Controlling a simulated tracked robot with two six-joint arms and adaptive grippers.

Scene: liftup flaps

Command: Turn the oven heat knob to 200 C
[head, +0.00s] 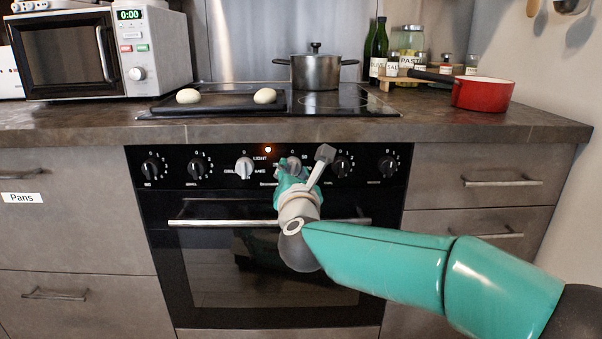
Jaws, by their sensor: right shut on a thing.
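The oven (200,275) has a black control panel with a row of knobs. Two knobs near the middle are silver. The right silver knob (294,162), which looks like the heat knob, is partly hidden by my right gripper. My right gripper (290,170) reaches the panel from the lower right and is shut on this knob. The temperature marks around it are mostly covered or too small to read. My left gripper is not in view.
Black knobs flank the silver ones on both sides. The oven door handle (190,222) runs just below the panel, behind my right arm. Above, the counter (510,124) holds a baking tray (222,107), a pot (316,72), a red pan (483,94) and a microwave (65,55).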

